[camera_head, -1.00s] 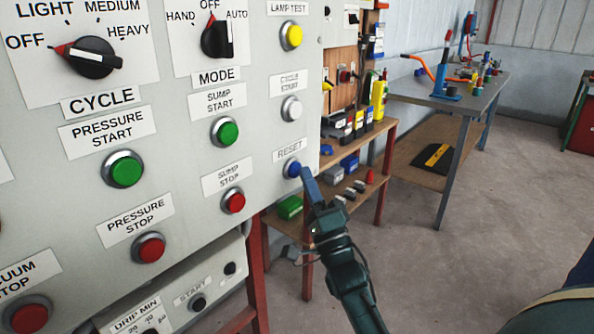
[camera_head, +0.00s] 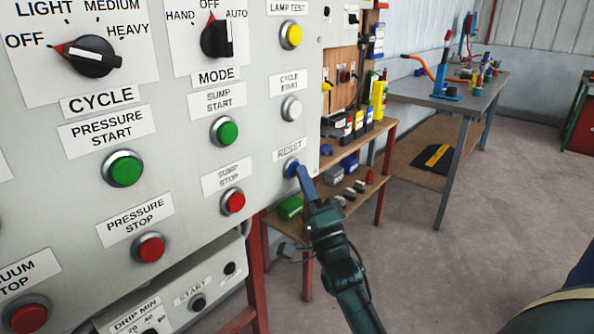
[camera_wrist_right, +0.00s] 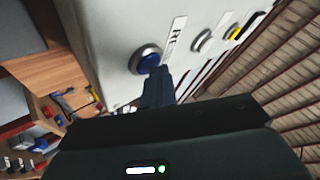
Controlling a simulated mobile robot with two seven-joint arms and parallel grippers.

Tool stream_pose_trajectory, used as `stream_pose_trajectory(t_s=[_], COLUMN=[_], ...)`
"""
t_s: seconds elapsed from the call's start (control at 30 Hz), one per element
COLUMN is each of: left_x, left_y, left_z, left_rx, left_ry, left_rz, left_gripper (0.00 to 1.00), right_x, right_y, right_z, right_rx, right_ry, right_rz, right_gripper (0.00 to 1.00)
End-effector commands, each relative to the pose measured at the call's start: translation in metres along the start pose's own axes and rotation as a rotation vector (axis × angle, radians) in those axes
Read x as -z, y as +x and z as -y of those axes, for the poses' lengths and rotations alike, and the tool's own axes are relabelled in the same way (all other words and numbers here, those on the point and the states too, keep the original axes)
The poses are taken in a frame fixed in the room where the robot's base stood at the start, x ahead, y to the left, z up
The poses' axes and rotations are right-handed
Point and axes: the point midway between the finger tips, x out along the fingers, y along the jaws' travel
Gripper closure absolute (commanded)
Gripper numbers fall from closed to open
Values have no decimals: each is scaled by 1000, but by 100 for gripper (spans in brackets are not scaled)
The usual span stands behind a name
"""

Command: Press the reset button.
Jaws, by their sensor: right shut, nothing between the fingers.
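The reset button (camera_head: 290,168) is a round blue button in a metal ring at the lower right of the grey control panel (camera_head: 185,165), under its RESET label. My right gripper (camera_head: 301,172) is shut and empty, with its blue fingertips at the button's right side in the head view, overlapping its edge. In the right wrist view the blue button (camera_wrist_right: 149,63) sits just beyond the fingertips (camera_wrist_right: 160,74). I cannot tell whether the tips touch it or whether it is pressed in. My left gripper is not in view.
The white cycle start button (camera_head: 291,108) is above, and the red sump stop button (camera_head: 232,202) is to the left. A wooden shelf unit (camera_head: 385,150) with small parts stands behind the panel's right edge. A workbench (camera_head: 440,95) is farther back. Open floor lies at right.

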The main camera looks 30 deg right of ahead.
Motion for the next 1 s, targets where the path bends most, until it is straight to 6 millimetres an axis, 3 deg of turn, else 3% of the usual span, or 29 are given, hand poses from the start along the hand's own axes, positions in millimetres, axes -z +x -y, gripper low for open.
stream_pose_trajectory(t_s=[1.0], left_x=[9], left_y=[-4], left_z=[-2], left_rx=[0], left_ry=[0], left_rz=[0], left_gripper=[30], right_x=[10], right_y=[-14], right_z=[11], right_rx=[-1], right_ry=[-1], right_rz=[1], right_gripper=[100])
